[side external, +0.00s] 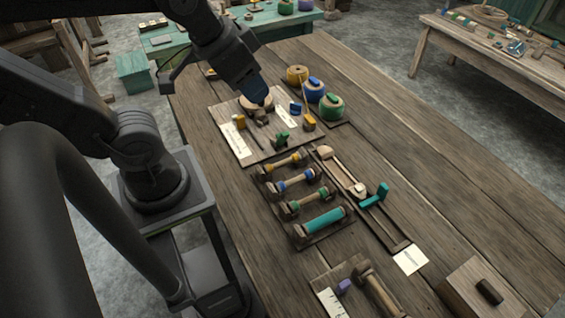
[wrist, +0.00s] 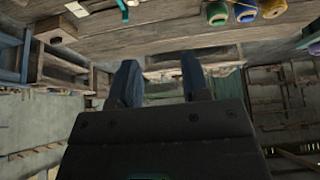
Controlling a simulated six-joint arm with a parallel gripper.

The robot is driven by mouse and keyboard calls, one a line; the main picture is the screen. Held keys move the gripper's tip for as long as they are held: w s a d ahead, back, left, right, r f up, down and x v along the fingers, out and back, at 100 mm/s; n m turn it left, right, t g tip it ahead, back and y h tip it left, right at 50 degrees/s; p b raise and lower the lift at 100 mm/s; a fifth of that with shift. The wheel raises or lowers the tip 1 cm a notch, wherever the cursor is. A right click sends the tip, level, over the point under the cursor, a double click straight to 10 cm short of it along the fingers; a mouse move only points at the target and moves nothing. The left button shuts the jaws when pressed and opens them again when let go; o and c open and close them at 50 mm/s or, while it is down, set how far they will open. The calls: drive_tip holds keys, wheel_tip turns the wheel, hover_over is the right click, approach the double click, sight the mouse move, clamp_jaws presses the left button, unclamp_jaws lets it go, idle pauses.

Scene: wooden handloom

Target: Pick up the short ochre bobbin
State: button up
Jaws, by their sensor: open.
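Several small bobbins lie in a dark rack on the wooden table in the side view. The one with an ochre-yellow winding (side external: 285,163) is at the rack's far end, with a blue (side external: 297,180), a green (side external: 308,204) and a large teal one (side external: 322,221) nearer. A small ochre piece (side external: 309,123) and a yellow piece (side external: 240,122) stand on the labelled board; I cannot tell which ochre item is the short bobbin. My gripper (side external: 262,104) is above that board, apart from the rack. In the wrist view its two fingers (wrist: 160,65) are spread, with nothing between them.
Ochre (side external: 297,74), blue (side external: 314,89) and green (side external: 331,106) thread spools stand behind the board. A narrow tray (side external: 340,170) with a teal-handled piece (side external: 375,196) lies right of the rack. The table's right side is mostly clear.

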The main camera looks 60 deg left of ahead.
drive_tip(key=shift+o, duration=0.8)
drive_tip(key=g+y, duration=0.3)
drive_tip(key=g, duration=0.2)
hover_over(284, 161)
drive_tip(key=d, duration=0.4)
wheel_tip(284, 161, down, 16)
drive_tip(key=shift+g, duration=0.3)
drive_tip(key=x, duration=1.4)
drive_tip(key=shift+s+a+f, duration=0.1)
drive_tip(key=shift+f, duration=0.05)
